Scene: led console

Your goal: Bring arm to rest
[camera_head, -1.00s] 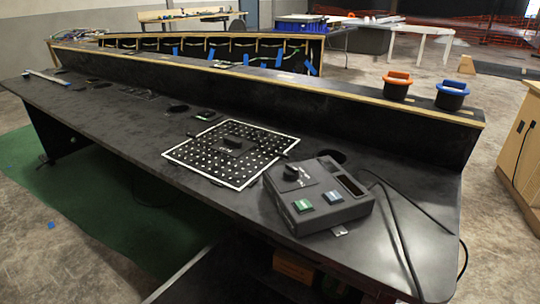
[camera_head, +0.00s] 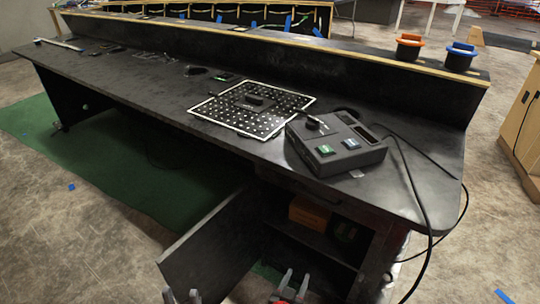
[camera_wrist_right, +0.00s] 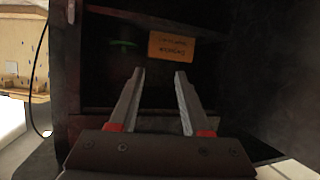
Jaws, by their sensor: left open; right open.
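My right gripper (camera_head: 295,279) is at the bottom edge, in front of the open cabinet under the desk. Its two fingers also show in the right wrist view (camera_wrist_right: 160,95), spread apart and empty, pointing toward the cabinet. Most of both arms is outside the head view.
The cabinet door (camera_head: 222,247) stands open between my grippers. Inside the cabinet is an orange box (camera_head: 309,213), also in the wrist view (camera_wrist_right: 172,46). A console box (camera_head: 335,143) with two buttons sits on the black desk (camera_head: 130,97); a cable hangs off its right side.

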